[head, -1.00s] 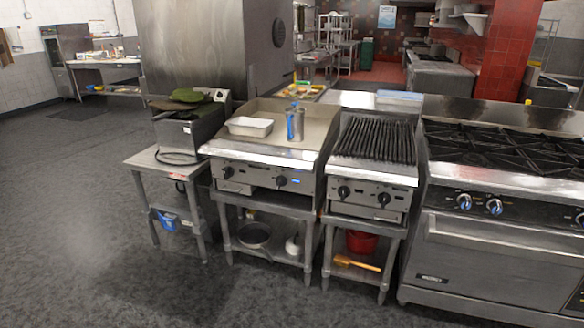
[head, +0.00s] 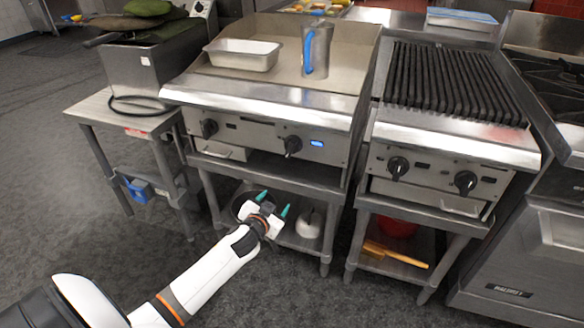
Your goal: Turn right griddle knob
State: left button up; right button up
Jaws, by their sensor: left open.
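The flat griddle (head: 275,78) stands ahead of me with two black knobs on its front panel. Its right knob (head: 292,145) sits left of a small blue label. Its left knob (head: 209,128) is near the panel's left end. My left gripper (head: 273,203) is open and empty, with green-tipped fingers pointing up toward the griddle. In the picture it is below the right knob and a little left of it, apart from the panel. My right gripper is not in view.
A white-grey pan (head: 243,55) and a metal pitcher (head: 317,50) with a blue handle stand on the griddle. A ribbed grill (head: 452,85) with two knobs is to the right. A side table (head: 95,105) holds a fryer. Floor is open at front left.

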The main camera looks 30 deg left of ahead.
aim_at(290, 149)
pick_arm(q)
notch_tip(290, 149, up, 11)
jog(key=w+t+b, duration=0.2)
jog(key=t+b, duration=0.1)
jog(key=shift+y, duration=0.3)
jog(key=x, duration=0.7)
jog(key=shift+d+r+b, duration=0.1)
jog(key=shift+r+b, duration=0.1)
jog(key=shift+b, duration=0.1)
jog(key=shift+b+x, duration=0.35)
jog(key=shift+x, duration=1.9)
jog(key=shift+d, duration=0.1)
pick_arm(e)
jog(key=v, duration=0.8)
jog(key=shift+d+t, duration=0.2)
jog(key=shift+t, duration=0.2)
pick_arm(q)
jog(key=c, duration=0.7)
jog(key=shift+o, duration=0.2)
